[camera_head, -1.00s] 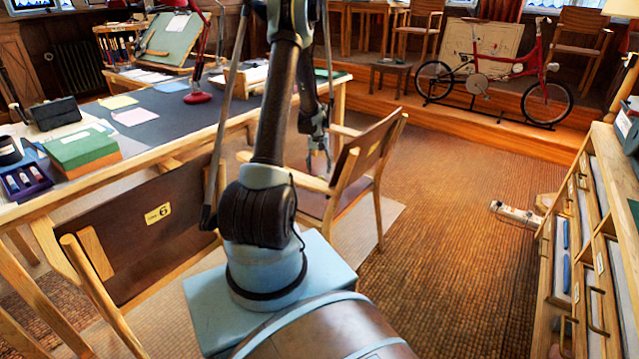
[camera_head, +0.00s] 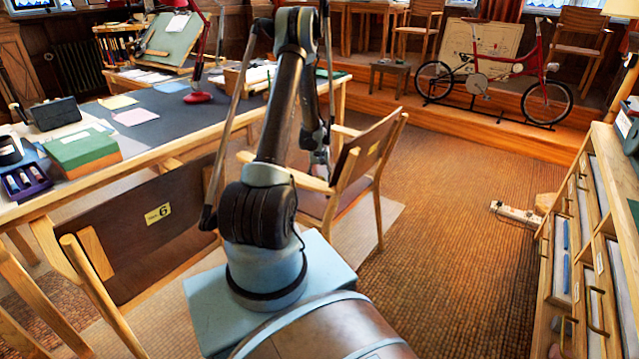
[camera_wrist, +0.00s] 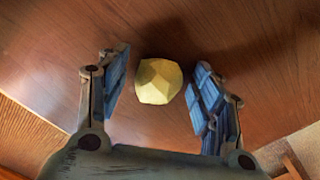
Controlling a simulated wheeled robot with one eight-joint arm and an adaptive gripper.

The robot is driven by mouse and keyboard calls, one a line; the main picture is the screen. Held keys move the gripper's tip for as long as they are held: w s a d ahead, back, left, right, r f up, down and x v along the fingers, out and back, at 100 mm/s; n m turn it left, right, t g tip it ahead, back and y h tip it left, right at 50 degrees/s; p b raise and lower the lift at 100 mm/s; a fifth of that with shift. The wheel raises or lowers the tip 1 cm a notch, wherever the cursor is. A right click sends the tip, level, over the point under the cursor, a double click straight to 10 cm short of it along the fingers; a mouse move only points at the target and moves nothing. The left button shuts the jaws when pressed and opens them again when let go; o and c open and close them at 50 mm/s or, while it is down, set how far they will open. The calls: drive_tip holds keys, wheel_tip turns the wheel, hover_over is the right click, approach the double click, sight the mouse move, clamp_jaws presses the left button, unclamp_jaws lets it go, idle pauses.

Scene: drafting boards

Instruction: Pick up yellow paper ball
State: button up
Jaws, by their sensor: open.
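The yellow paper ball (camera_wrist: 159,81) is a pale, faceted lump on a brown wooden surface in the wrist view. My gripper (camera_wrist: 161,72) is open, with one blue-padded finger to the left of the ball and one to the right. Gaps show between the ball and both fingers. In the head view my gripper (camera_head: 320,170) is low beside the backrest of the middle chair (camera_head: 365,160), over its seat area. The ball cannot be made out in the head view.
A chair marked 6 (camera_head: 130,235) stands at the near left by the long desk (camera_head: 225,107). A drawer cabinet (camera_head: 590,225) runs along the right. A power strip (camera_head: 517,213) lies on the floor. A red bicycle (camera_head: 500,70) stands at the back. The middle floor is clear.

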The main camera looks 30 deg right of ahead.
drive_tip(key=c, duration=0.8)
drive_tip(key=shift+o, duration=0.2)
